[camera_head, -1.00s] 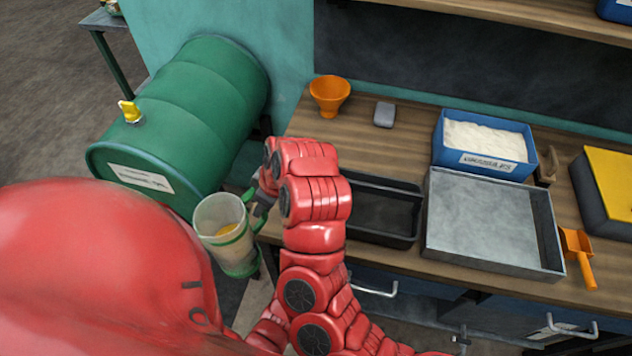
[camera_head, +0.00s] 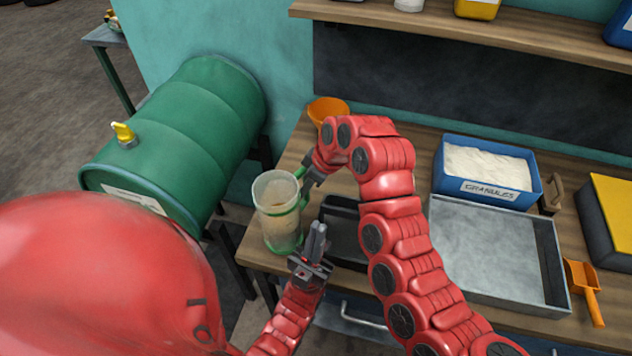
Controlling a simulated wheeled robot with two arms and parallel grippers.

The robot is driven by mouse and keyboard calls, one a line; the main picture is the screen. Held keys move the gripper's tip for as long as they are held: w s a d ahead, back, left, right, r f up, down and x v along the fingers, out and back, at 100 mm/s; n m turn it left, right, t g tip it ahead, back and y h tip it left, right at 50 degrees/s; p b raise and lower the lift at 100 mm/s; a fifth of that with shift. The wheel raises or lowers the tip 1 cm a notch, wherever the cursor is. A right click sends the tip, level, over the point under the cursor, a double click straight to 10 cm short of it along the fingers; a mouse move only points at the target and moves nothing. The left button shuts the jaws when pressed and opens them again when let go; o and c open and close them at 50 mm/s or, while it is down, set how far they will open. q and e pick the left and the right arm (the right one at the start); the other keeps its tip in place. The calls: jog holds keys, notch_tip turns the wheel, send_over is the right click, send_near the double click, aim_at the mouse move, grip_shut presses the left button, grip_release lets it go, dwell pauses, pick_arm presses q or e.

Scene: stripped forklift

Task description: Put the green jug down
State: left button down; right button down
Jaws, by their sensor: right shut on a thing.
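The green jug (camera_head: 278,216) is a clear beaker with green bands, a green base and a green handle, with some pale content inside. It looks upright at the left end of the workbench; I cannot tell whether its base touches the bench top. My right gripper (camera_head: 306,181) is shut on the jug's handle, on its right side. My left gripper (camera_head: 317,240) is in front and to the right of the jug's base, pointing up. Its fingers look close together and hold nothing visible; I cannot tell if they are fully shut.
A black tray (camera_head: 345,220) is right of the jug, partly behind my arms. A grey metal tray (camera_head: 490,245), a blue granules bin (camera_head: 487,170) and an orange scoop (camera_head: 583,290) are farther right. An orange funnel (camera_head: 327,109) stands behind. A green drum (camera_head: 180,135) lies left.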

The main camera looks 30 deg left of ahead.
jog(key=w+f+p, duration=0.3)
jog(key=shift+w+d+f, duration=0.15)
jog(key=shift+d+f, duration=0.2)
jog(key=shift+f, duration=0.05)
jog(key=shift+f, duration=0.2)
jog(key=c, duration=0.8)
grip_release()
